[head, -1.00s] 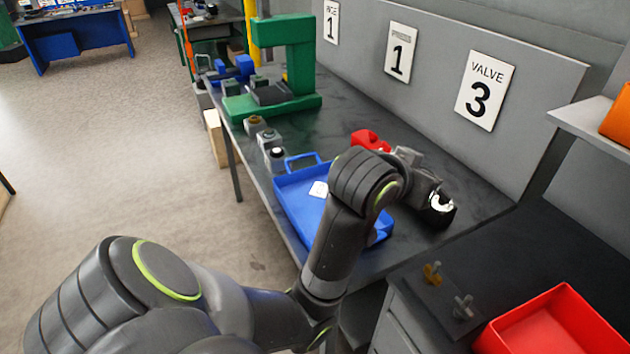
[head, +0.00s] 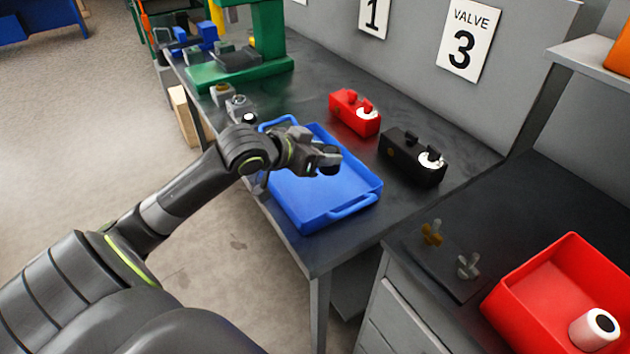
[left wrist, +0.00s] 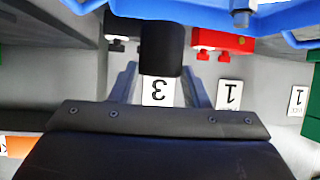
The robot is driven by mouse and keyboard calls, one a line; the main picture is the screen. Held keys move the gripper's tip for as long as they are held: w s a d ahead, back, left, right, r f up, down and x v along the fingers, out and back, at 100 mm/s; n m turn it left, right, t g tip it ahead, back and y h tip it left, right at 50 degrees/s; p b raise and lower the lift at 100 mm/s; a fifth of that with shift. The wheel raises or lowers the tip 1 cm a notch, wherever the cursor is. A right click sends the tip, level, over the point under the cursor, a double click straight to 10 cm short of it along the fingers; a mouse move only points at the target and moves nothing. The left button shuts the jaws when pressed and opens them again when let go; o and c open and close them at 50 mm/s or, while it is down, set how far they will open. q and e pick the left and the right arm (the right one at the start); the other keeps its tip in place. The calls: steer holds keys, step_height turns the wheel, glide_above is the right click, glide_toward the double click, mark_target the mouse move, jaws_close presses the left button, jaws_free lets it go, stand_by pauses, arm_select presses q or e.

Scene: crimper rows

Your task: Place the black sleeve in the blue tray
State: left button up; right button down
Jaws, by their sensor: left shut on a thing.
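My left gripper (head: 312,158) is over the blue tray (head: 335,212) in the head view, shut on the black sleeve (head: 329,160). In the left wrist view the black sleeve (left wrist: 161,48) is a dark cylinder between the two fingers, and it hides part of what lies behind. The tray's blue edge (left wrist: 190,27) shows along the top of that view. The sleeve appears above the tray floor; the exact height is hard to tell. My right gripper is not in view.
A red block (head: 352,112) and a black block (head: 408,160) with pale round parts stand right of the tray. Small grey fixtures (head: 238,106) and a green press (head: 225,72) are behind it. A red bin (head: 530,290) holding a white cylinder (head: 594,329) is at the lower right.

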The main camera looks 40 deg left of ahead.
arm_select(q)
step_height(320, 180, down, 5)
step_height(320, 180, down, 3)
steer(key=shift+f, duration=0.15)
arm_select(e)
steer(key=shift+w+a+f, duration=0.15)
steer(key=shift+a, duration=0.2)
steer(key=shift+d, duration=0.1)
arm_select(q)
steer(key=o, duration=1)
steer(key=shift+f, duration=0.1)
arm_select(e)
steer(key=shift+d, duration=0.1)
arm_select(q)
steer(key=shift+s+a+r, duration=0.1)
steer(key=shift+s+r, duration=0.25)
steer(key=shift+s, duration=0.05)
steer(key=p+v, duration=0.1)
steer(key=v, duration=0.8)
steer(key=shift+s+r+p, duration=0.1)
steer(key=shift+r+p, duration=0.05)
steer(key=shift+p, duration=0.2)
steer(key=shift+p+v, duration=0.35)
steer(key=shift+v, duration=0.6)
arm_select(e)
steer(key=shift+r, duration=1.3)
